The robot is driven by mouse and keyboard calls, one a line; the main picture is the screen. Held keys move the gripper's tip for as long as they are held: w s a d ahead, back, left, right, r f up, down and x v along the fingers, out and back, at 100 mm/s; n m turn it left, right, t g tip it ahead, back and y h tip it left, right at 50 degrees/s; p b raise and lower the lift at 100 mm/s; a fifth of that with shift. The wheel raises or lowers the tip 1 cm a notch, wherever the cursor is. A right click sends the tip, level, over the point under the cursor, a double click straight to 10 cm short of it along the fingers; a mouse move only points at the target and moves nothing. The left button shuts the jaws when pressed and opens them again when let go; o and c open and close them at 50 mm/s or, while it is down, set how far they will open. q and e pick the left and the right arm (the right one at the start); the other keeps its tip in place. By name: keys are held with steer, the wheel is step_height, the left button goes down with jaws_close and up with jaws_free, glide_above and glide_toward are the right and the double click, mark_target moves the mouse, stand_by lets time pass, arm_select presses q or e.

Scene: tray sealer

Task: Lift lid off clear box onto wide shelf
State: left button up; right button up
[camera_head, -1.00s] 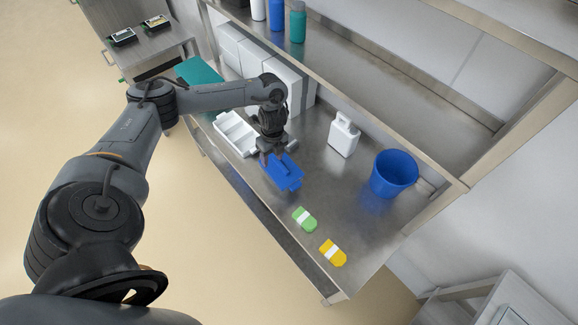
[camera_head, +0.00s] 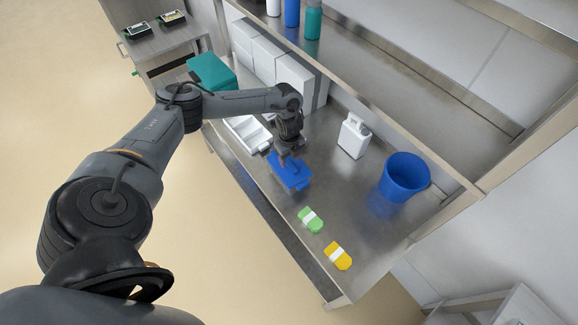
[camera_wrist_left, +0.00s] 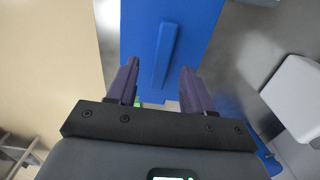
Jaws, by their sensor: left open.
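A blue lid (camera_head: 293,172) with a raised bar handle lies over the steel worktop in the head view. The lid (camera_wrist_left: 150,15) and its handle (camera_wrist_left: 165,55) also show in the left wrist view. The clear box under the lid cannot be made out. My left gripper (camera_head: 286,158) points down at the lid. In the left wrist view my left gripper (camera_wrist_left: 160,88) is open, with one finger to each side of the handle's line and apart from it. My right gripper is not in view.
A white divided tray (camera_head: 247,133) and white boxes (camera_head: 265,60) stand behind the lid. A white jug (camera_head: 353,137), a blue bin (camera_head: 404,178), a green item (camera_head: 311,220) and a yellow item (camera_head: 338,256) are on the worktop. A raised shelf (camera_head: 400,85) holds bottles and has bare room.

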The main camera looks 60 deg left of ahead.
mark_target(289, 165)
arm_select(q)
steer(key=shift+f, duration=1.3)
steer(key=shift+w, duration=0.1)
jaws_close()
